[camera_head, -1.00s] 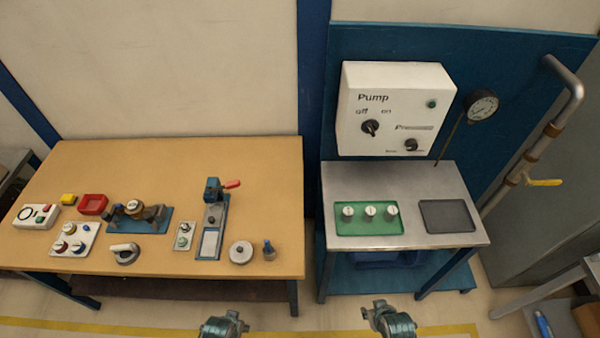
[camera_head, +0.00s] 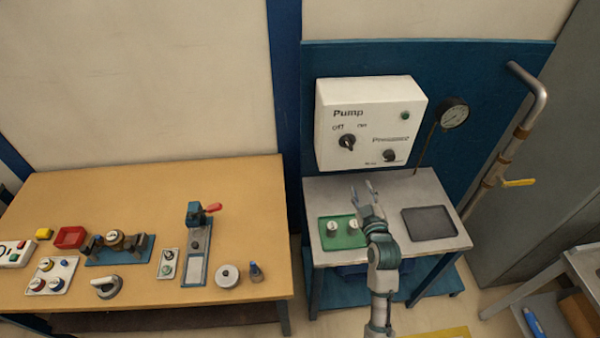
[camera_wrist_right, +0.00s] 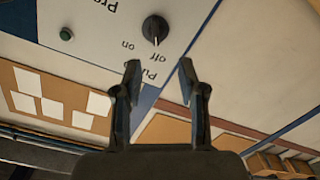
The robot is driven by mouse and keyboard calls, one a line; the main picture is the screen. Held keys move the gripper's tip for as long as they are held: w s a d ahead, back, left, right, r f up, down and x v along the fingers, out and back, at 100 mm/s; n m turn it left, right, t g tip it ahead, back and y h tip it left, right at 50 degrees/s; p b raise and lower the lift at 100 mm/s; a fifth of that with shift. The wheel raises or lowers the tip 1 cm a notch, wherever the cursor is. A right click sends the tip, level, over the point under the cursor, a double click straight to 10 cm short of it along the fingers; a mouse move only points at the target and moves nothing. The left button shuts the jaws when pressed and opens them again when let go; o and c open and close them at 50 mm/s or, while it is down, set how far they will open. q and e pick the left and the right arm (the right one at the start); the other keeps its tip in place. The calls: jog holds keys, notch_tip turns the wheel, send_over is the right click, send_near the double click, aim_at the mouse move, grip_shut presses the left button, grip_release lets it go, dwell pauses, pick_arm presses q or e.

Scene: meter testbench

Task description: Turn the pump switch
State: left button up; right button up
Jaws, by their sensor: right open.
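The pump switch (camera_head: 347,143) is a black knob on the white pump box (camera_head: 335,106), under the "off" and "on" labels; its pointer is toward "off". It also shows in the right wrist view (camera_wrist_right: 155,28), above and between my fingertips and apart from them. My right gripper (camera_head: 364,189) is open and empty, over the metal table in front of and below the pump box. Its two fingers also show in the right wrist view (camera_wrist_right: 159,75). My left gripper is not in view.
A pressure knob (camera_head: 390,155) and a green lamp (camera_head: 405,116) are on the same box. A gauge (camera_head: 454,116) stands at its right. A green tray (camera_head: 326,241) with weights, partly hidden by my right arm, and a dark tray (camera_head: 429,223) lie on the metal table (camera_head: 318,186).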

jog(key=r, duration=0.1)
jog(key=p, duration=0.1)
send_near(349, 146)
jog(key=shift+t, duration=0.3)
jog(key=w, duration=0.9)
jog(key=shift+w+a+f, duration=0.1)
jog(key=shift+a+f, duration=0.05)
jog(key=shift+f, duration=0.05)
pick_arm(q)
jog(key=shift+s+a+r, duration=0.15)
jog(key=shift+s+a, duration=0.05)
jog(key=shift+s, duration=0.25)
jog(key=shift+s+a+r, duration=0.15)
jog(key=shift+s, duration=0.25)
pick_arm(e)
jog(key=shift+w+a, duration=0.3)
jog(key=shift+w, duration=0.1)
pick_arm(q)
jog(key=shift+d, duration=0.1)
pick_arm(e)
jog(key=shift+d, duration=0.25)
grip_shut()
